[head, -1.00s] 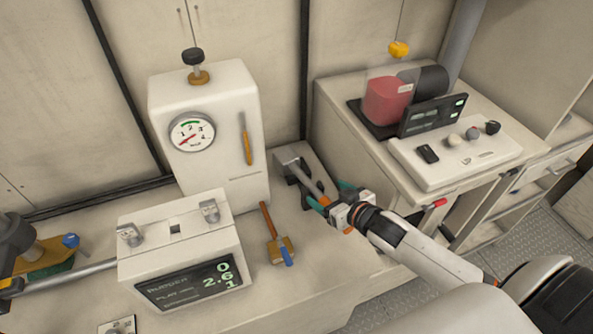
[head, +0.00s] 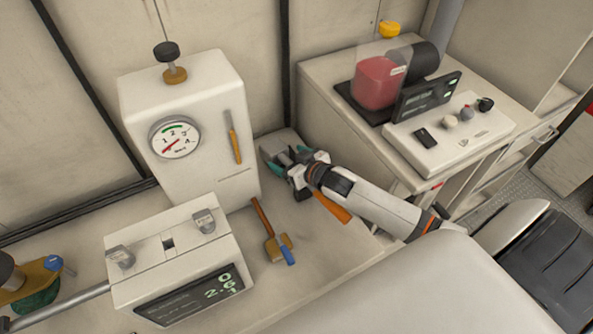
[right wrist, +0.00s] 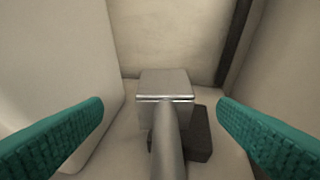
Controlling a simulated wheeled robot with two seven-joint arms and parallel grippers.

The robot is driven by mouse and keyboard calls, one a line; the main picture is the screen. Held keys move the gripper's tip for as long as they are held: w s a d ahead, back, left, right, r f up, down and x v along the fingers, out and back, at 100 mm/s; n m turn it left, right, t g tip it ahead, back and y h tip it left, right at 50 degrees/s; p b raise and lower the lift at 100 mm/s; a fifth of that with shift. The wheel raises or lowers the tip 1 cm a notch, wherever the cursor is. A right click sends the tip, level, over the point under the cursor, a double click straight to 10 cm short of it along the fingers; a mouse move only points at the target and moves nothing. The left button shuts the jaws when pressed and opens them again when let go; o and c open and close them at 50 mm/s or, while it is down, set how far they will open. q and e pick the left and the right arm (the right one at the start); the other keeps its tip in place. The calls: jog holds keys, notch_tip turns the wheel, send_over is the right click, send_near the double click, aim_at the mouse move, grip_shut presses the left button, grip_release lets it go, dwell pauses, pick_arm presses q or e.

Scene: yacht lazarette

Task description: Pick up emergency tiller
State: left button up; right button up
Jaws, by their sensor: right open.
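The emergency tiller appears to be the grey metal bar with a square head (right wrist: 165,84) and an orange grip (head: 332,207), lying on the bench beside the white gauge housing. In the right wrist view its tube runs from the bottom edge up to the head, between my teal fingers. My right gripper (head: 287,170) is open above the tiller, one finger on each side with gaps. The gripper and wrist hide much of the bar in the head view. A dark block (right wrist: 198,135) sits under or beside the tube.
The gauge housing (head: 190,120) stands left of my right gripper. A raised cabinet (head: 318,85) with a control panel (head: 450,130) and red container stands to the right. A wooden-handled tool (head: 270,235) and a display box (head: 175,255) are nearer. The bench front (head: 320,255) is clear.

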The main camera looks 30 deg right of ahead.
aim_at(280, 151)
jog(key=x, duration=0.4)
jog(key=shift+w+d, duration=0.2)
jog(key=shift+d, duration=0.05)
jog(key=shift+w+a+f, duration=0.1)
jog(key=shift+w+f, duration=0.05)
jog(key=shift+w, duration=0.15)
pick_arm(q)
jog(key=shift+w+r, duration=0.3)
jog(key=shift+w, duration=0.25)
pick_arm(e)
jog(key=shift+s, duration=0.1)
jog(key=c, duration=1.5)
pick_arm(q)
jog(key=shift+s, duration=0.15)
pick_arm(e)
jog(key=shift+c, duration=0.6)
pick_arm(q)
jog(key=shift+p, duration=0.35)
